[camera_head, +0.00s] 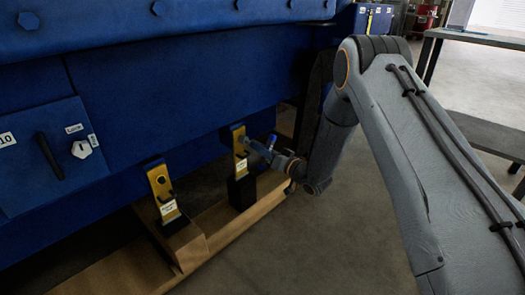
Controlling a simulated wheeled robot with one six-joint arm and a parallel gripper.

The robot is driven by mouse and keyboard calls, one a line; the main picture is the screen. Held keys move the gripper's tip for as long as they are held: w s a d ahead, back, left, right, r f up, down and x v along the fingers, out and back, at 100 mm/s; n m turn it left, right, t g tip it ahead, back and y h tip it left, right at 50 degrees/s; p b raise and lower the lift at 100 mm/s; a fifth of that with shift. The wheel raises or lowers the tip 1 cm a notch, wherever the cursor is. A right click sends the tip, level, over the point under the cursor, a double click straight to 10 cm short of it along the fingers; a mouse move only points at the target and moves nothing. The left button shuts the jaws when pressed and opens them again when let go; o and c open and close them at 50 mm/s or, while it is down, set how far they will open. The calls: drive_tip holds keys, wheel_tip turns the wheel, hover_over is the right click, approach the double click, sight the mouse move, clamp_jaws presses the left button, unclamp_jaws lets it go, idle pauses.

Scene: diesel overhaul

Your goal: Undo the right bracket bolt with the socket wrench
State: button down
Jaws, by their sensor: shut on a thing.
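The right yellow bracket (239,141) stands upright on a black block against the blue engine side, near the picture's middle. My gripper (262,151) is just to the right of this bracket, at its upper part, and points left toward it. It is shut on a small dark tool, which I take for the socket wrench. The tool is too small and dark to make out clearly. The right bracket bolt is hidden by the gripper and tool, so I cannot tell whether the socket sits on it.
A left yellow bracket (160,181) with a dark bolt and a label stands on a wooden beam (221,235). A blue panel with a black handle (49,156) and a switch (81,149) is at left. A grey bench (478,38) stands at upper right. The floor at lower middle is clear.

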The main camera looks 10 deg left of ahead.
drive_tip(key=n, duration=1.1)
drive_tip(key=shift+d+n+g+p, duration=0.1)
drive_tip(key=shift+n+g+p, duration=0.2)
drive_tip(key=shift+n+p, duration=0.1)
drive_tip(key=n, duration=0.5)
drive_tip(key=shift+s+y, duration=0.1)
drive_tip(key=shift+y, duration=0.2)
drive_tip(key=n, duration=0.3)
drive_tip(key=shift+n+p, duration=0.3)
drive_tip(key=shift+n, duration=0.1)
drive_tip(key=n, duration=0.4)
drive_tip(key=shift+n, duration=0.4)
drive_tip(key=n+p, duration=0.1)
drive_tip(key=n, duration=0.3)
drive_tip(key=shift+d+n+g, duration=0.1)
drive_tip(key=shift+n+g, duration=0.2)
drive_tip(key=n, duration=0.3)
drive_tip(key=shift+s+f+n, duration=0.1)
drive_tip(key=shift+n, duration=0.3)
